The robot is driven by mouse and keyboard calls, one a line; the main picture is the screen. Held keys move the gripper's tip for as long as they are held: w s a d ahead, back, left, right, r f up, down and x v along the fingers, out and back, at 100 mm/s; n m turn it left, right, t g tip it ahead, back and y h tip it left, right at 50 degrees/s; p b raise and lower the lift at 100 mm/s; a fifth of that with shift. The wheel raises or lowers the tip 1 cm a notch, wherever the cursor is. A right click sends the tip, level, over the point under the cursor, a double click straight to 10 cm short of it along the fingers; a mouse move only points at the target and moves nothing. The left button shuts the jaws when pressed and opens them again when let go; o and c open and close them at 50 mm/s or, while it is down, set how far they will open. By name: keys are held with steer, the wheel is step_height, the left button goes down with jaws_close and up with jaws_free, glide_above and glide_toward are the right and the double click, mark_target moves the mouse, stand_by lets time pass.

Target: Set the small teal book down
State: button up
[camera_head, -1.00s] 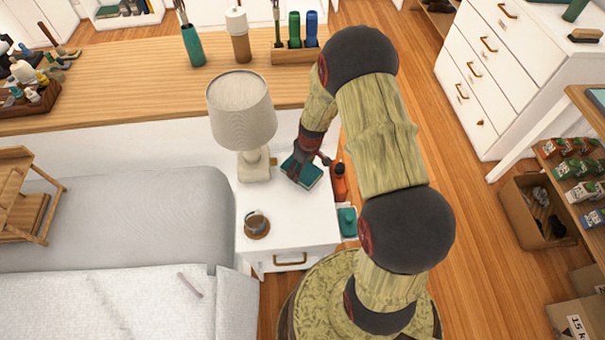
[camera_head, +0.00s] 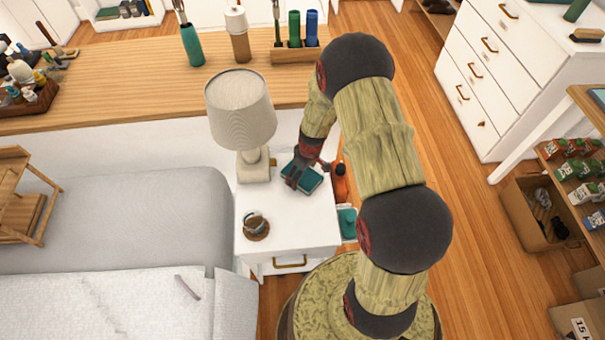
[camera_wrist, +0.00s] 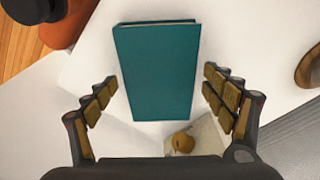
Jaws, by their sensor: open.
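The small teal book (camera_head: 308,178) lies on the white nightstand (camera_head: 292,230), to the right of the lamp base. In the wrist view the book (camera_wrist: 157,72) shows its full cover and lies between my two spread fingers, with a gap on each side. My gripper (camera_head: 302,182) is open over the book in the head view and partly hides it. The open gripper (camera_wrist: 168,95) holds nothing in the wrist view.
A lamp (camera_head: 242,115) stands left of the book. A mug on a round coaster (camera_head: 256,227) is nearer the front. An orange bottle (camera_head: 340,182) and a teal item (camera_head: 347,222) stand just right of the nightstand. The bed (camera_head: 130,215) lies left.

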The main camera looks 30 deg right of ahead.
step_height(320, 180, up, 12)
steer(key=s+p, duration=0.2)
steer(key=p, duration=0.3)
step_height(320, 180, up, 12)
steer(key=t, duration=0.1)
glide_above(306, 178)
steer(key=a, duration=0.3)
steer(key=s+a+r+m+t, duration=0.1)
steer(key=s+a+r, duration=0.1)
steer(key=r, duration=0.4)
steer(key=s+a+r+m, duration=0.1)
steer(key=s+a+r, duration=0.15)
steer(key=r, duration=0.35)
steer(key=s+a+r+m+t, duration=0.1)
steer(key=s+a+r, duration=0.1)
steer(key=s+r, duration=0.4)
steer(key=s+a+r+m+t, duration=0.1)
steer(key=s+a+r, duration=0.1)
steer(key=s+r, duration=0.4)
steer(key=s, duration=0.5)
steer(key=shift+h, duration=0.3)
